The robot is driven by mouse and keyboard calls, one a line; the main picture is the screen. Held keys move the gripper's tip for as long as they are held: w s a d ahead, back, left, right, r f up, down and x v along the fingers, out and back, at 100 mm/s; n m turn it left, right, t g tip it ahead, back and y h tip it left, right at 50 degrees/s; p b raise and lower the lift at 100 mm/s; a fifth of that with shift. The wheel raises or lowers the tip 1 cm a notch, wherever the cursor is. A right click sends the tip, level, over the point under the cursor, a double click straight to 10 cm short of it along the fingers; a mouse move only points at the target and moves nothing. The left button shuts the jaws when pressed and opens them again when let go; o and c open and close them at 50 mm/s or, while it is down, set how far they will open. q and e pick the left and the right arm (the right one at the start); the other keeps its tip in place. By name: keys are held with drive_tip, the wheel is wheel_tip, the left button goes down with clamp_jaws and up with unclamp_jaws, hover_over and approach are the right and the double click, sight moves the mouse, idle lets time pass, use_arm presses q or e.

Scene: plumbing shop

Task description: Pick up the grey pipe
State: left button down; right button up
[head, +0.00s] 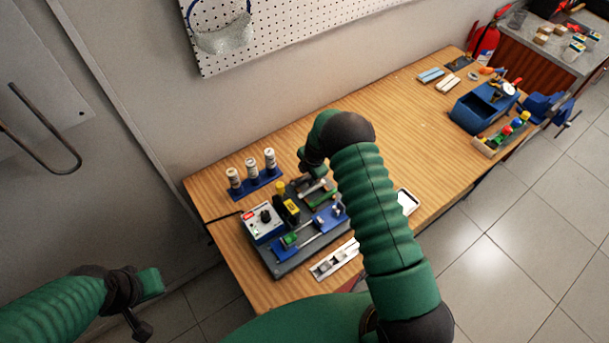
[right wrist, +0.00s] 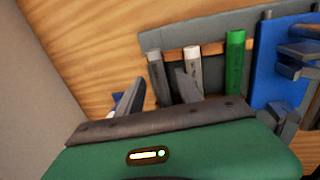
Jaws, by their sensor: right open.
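The grey pipe (right wrist: 156,72) lies on a grey holder (right wrist: 215,45), at the left of a row with a white pipe (right wrist: 193,66) and a green pipe (right wrist: 234,62). My right gripper (right wrist: 160,84) is open. Its two fingers show on either side of the grey pipe's near end, and the right finger overlaps the lower part of the white pipe. I cannot tell whether they touch. In the head view my right gripper (head: 313,172) is over the fixture board, and my arm hides part of it. My left gripper (head: 142,318) hangs at the lower left, away from the table.
The wooden table (head: 400,110) carries a board with a control box (head: 262,222) and a blue clamp fixture (head: 325,220). Several white cylinders (head: 252,168) stand behind it. A blue bin (head: 478,110) is at the far right. The table's middle is largely clear.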

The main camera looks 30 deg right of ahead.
drive_tip(key=shift+a, duration=0.1)
drive_tip(key=shift+c, duration=1.4)
clamp_jaws()
